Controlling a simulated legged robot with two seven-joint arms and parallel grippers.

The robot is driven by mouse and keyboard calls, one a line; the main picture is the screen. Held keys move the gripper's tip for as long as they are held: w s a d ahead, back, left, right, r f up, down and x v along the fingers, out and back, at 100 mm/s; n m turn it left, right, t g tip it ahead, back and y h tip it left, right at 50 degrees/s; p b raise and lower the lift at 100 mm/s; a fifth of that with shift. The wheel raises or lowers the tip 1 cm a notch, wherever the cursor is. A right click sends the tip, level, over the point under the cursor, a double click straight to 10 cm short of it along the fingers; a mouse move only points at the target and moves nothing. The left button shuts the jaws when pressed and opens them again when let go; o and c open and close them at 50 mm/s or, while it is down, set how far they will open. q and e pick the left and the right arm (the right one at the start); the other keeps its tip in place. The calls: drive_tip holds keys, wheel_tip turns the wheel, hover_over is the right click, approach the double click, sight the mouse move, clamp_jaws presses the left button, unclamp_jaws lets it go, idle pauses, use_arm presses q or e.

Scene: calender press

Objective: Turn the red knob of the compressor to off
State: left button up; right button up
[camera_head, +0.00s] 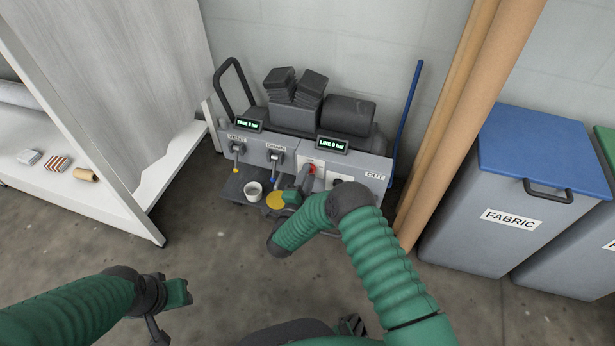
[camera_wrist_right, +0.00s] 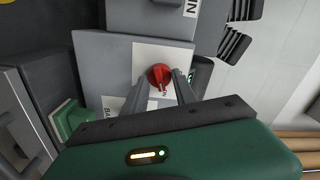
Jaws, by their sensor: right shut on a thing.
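The compressor (camera_head: 260,150) is a grey box unit with black parts on top, standing at the wall. Its red knob (camera_head: 311,168) sits on a white plate on the front panel, partly covered by my right gripper (camera_head: 305,180). In the right wrist view the red knob (camera_wrist_right: 160,76) lies between the two grey fingers of my right gripper (camera_wrist_right: 162,88), which is shut on it. A white pointer mark shows on the knob; the lettering around it is partly hidden. My left gripper (camera_head: 166,304) hangs low at the left, away from the compressor; its finger opening is unclear.
Yellow (camera_head: 236,156) and blue (camera_head: 275,166) handles are on the VENT and DRAIN panels. A white cup (camera_head: 253,191) stands on the low shelf. Brown rolls (camera_head: 450,130) and a FABRIC bin (camera_head: 490,220) stand right; a white rack stands left.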

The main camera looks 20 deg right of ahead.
drive_tip(key=shift+f, duration=0.1)
clamp_jaws()
drive_tip(key=shift+s, duration=0.1)
drive_tip(key=n+p, duration=0.6)
drive_tip(key=n, duration=0.7)
drive_tip(key=shift+a+n+p, duration=0.1)
drive_tip(key=shift+n+p, duration=0.25)
drive_tip(key=shift+n, duration=0.05)
